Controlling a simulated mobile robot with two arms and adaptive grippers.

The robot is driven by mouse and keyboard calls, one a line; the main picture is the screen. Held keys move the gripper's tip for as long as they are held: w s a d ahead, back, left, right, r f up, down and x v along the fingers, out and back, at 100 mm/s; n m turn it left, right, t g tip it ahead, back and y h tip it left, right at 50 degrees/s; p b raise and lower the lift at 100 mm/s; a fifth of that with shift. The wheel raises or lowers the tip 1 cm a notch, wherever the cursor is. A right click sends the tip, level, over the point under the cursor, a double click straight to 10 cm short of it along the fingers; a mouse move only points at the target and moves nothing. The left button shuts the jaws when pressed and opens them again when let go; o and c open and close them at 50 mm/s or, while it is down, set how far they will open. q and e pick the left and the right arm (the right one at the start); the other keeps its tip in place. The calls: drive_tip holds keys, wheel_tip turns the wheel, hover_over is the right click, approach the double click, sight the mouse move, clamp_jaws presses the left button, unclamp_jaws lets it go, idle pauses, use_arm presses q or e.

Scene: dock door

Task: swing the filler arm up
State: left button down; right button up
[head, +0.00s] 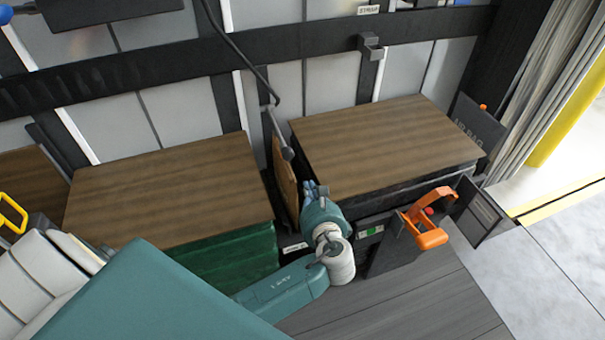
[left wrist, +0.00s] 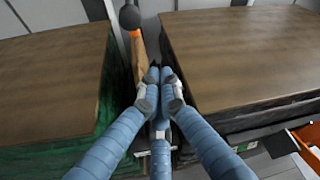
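A narrow brown wooden panel (head: 285,178) stands on edge in the gap between two wood-topped blocks; it seems to be the filler arm. It also shows in the left wrist view (left wrist: 139,62), with an orange patch at its far top. My left gripper (head: 312,188) is at the near end of the gap, just right of the panel. In the left wrist view its blue fingers (left wrist: 158,76) are drawn together, nothing visible between them. Contact with the panel is unclear. My right gripper is not in view.
A wood-topped block (head: 170,190) with green sides stands left of the gap, another (head: 385,142) with dark sides right. An orange handle (head: 428,230) on a dark unit stands close right of my left gripper. Grey floor (head: 555,265) is clear at far right.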

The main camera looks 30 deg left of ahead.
use_arm(q)
drive_tip(key=x, duration=1)
drive_tip(key=r, duration=0.1)
drive_tip(key=s+r+p, duration=0.1)
drive_tip(key=a+r+p, duration=0.1)
drive_tip(key=shift+s+r, duration=0.35)
drive_tip(key=shift+r, duration=0.05)
